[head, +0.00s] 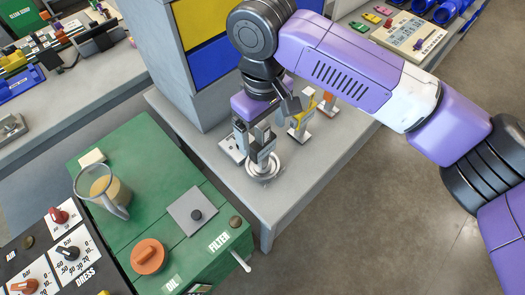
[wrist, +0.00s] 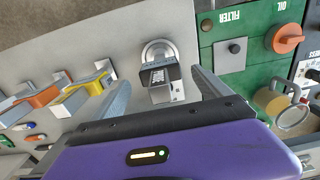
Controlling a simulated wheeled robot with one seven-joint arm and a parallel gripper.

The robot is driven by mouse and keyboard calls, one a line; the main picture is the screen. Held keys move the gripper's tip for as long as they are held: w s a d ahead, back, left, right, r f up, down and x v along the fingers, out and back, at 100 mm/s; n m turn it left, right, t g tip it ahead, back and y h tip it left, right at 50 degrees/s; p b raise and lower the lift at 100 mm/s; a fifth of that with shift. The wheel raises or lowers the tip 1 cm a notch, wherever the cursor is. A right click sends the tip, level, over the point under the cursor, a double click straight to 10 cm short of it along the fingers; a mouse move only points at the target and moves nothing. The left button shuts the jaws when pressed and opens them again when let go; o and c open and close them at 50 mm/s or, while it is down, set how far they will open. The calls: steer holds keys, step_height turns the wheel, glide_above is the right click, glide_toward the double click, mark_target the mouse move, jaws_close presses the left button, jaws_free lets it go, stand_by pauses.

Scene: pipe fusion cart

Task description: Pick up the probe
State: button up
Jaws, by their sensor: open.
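A grey tool with a dark block-shaped top (wrist: 162,76) stands on a round metal base (head: 263,168) near the front corner of the grey bench. I take it for the probe, but no label confirms this. In the wrist view it lies between my two spread fingers, slightly beyond their tips, with space on both sides. My gripper (head: 265,123) is open and empty, above the tool in the head view. The gripper and arm hide part of its top there. A yellow-topped stand (head: 300,121) and an orange-topped one (head: 327,103) are just to the right.
A green cabinet (head: 151,175) with a glass jug (head: 104,188), an orange knob (head: 148,256) and a grey plate stands at left. A tall grey cabinet (head: 188,70) with yellow and blue panels rises behind. Open floor (head: 375,215) lies right.

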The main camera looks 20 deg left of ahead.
steer(key=shift+f, duration=0.9)
jaws_close()
